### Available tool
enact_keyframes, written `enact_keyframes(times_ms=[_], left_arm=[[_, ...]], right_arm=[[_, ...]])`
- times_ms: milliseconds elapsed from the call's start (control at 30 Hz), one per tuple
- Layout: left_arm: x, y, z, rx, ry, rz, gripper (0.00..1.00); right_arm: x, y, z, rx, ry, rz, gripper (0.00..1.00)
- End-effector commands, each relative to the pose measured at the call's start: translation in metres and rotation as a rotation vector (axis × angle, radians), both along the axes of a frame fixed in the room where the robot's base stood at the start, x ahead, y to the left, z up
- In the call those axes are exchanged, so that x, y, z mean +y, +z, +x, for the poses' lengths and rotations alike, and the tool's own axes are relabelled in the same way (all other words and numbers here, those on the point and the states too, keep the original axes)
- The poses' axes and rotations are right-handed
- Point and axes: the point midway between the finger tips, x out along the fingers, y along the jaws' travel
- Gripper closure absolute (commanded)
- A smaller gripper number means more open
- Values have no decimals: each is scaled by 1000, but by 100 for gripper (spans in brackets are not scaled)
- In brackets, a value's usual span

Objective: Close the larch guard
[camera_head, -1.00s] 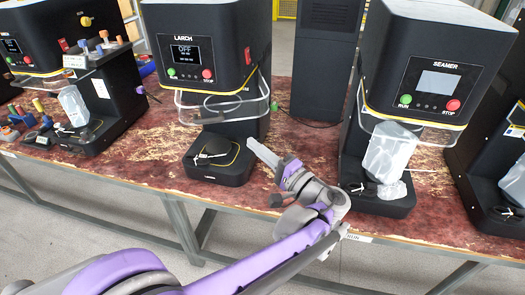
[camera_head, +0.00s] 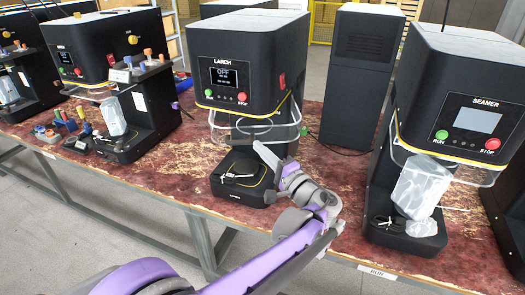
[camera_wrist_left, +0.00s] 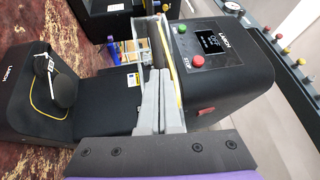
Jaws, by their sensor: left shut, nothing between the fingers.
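The LARCH machine (camera_head: 245,65) stands mid-table, a black box over a low base (camera_head: 240,183); its screen reads OFF. Its clear guard (camera_head: 289,132), with pale edges and a grey front bar, hangs around the underside of the head, above the base with a gap between. My left gripper (camera_head: 264,153) is shut and empty, its fingertips just below the guard's front right part. The left wrist view shows the shut fingers (camera_wrist_left: 151,100) alongside the guard (camera_wrist_left: 130,47); whether they touch it I cannot tell. My right gripper is out of view.
The SEAMER machine (camera_head: 462,110) stands to the right, with a clear guard and a wrapped item below. A tall black cabinet (camera_head: 357,80) is behind. Another machine (camera_head: 105,50) and small coloured parts are at left. Table between is mostly clear.

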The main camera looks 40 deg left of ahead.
Motion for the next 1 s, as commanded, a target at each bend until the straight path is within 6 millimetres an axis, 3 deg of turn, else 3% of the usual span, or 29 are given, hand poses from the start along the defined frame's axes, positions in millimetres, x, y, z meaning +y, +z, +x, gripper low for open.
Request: enact_keyframes(times_ms=[367,700,1000], left_arm=[[63,2,-13,-2,-182,5,100],[140,1,-8,0,-239,0,100],[153,1,-6,0,-238,2,100]], right_arm=[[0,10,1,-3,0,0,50],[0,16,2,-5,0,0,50],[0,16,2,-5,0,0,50]])
